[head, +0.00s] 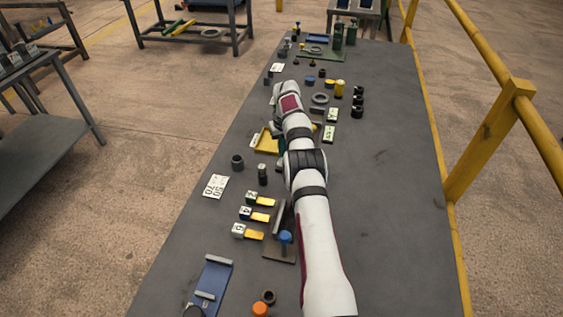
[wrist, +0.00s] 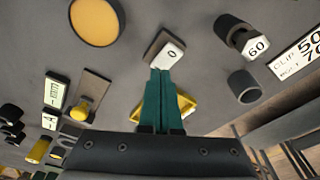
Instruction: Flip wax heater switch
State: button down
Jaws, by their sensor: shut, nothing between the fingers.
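A small white block marked "0" on a brown plate (wrist: 153,53), which looks like the switch, lies in the wrist view straight beyond my fingertips. My gripper (wrist: 160,73) has dark green fingers pressed together, with nothing between them. The tips point at the near edge of the block; I cannot tell whether they touch. A dark-rimmed round pot with a yellow top (wrist: 97,22), likely the wax pot, stands up and left of the block. In the head view my arm hides the block and pot.
A yellow tray (head: 268,143) lies beside my fingers. A grey cup (wrist: 243,86), a black cylinder topped by a "60" nut (wrist: 255,46) and a white number card (head: 215,186) are close by. A yellow knob (wrist: 80,111) stands on another plate. The bench's right side is clear.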

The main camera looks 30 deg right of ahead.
jog(key=shift+f, duration=0.65)
jog(key=shift+r, duration=3.55)
